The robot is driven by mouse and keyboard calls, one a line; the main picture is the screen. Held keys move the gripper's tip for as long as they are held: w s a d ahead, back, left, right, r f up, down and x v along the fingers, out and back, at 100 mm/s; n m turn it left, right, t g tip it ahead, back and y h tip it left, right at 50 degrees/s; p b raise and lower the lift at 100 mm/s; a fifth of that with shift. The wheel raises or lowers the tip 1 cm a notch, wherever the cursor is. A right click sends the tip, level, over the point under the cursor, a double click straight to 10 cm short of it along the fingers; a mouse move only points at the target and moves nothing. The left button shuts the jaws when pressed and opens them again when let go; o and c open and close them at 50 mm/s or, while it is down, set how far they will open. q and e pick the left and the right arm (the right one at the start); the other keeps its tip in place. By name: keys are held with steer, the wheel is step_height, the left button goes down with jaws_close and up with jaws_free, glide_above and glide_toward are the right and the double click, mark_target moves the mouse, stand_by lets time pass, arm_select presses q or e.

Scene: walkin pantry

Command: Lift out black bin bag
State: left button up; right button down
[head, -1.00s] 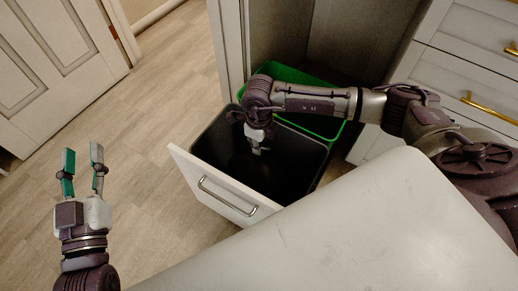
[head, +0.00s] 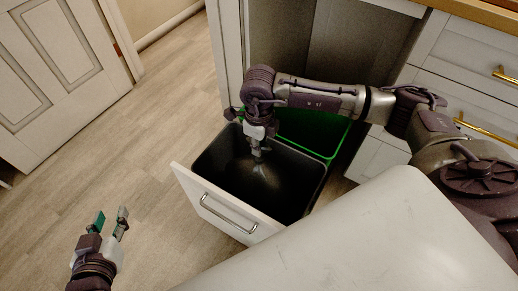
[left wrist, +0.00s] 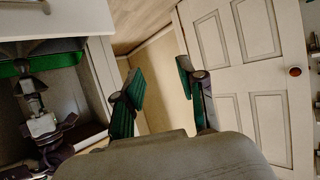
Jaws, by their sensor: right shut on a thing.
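The black bin bag (head: 265,178) is in the dark front bin (head: 317,184) of a pulled-out drawer. Its surface rises to a pale, creased peak under my right gripper (head: 258,155). My right gripper points down over the bin and is shut on the bag. The lower part of the bag is hidden inside the bin. My left gripper (head: 112,216) is open and empty, over the floor to the left of the drawer. Its two parted green-padded fingers (left wrist: 163,88) show in the left wrist view.
A green bin (head: 310,130) stands behind the dark bin. The drawer's white front (head: 215,203) has a metal handle. A panelled door (head: 60,70) stands at the left, with open floor (head: 150,140) between.

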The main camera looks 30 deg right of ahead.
arm_select(q)
steer(key=shift+s+a+f+g, duration=0.15)
steer(key=shift+s+f+g, duration=0.1)
steer(key=shift+f+g, duration=0.1)
arm_select(e)
steer(key=shift+r, duration=0.5)
